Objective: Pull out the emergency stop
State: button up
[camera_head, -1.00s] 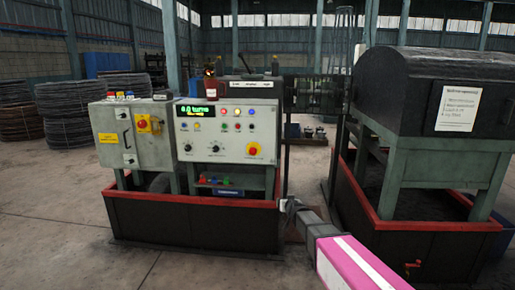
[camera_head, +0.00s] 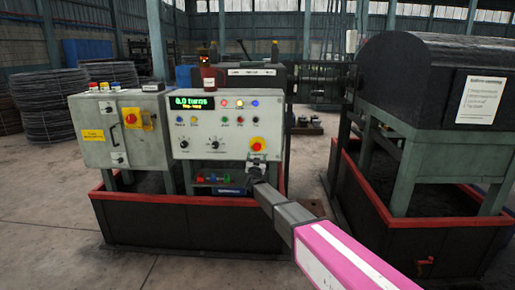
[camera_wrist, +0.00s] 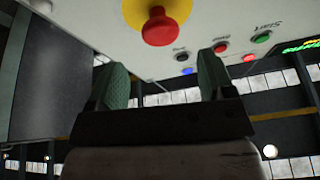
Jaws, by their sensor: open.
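The emergency stop (camera_head: 256,145) is a red mushroom button on a yellow round plate at the lower right of the light control panel (camera_head: 205,149). In the wrist view the red button (camera_wrist: 161,28) is large and sits at the top, just beyond my fingertips. My gripper (camera_head: 258,162) is at the panel just below the button in the head view. In the wrist view my gripper (camera_wrist: 160,72) is open and empty, its two green-padded fingers apart. The button does not lie between the fingers. Whether it is pressed in or out I cannot tell.
A second red button (camera_head: 130,119) on a yellow plate is on the grey cabinet (camera_head: 92,147) at the left. Small knobs and lamps share the panel. Red-rimmed dark bases (camera_head: 190,225) stand below. The dark drum housing (camera_head: 415,80) stands at the right.

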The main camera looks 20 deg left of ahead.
aim_at(257, 147)
jog(key=x, duration=0.8)
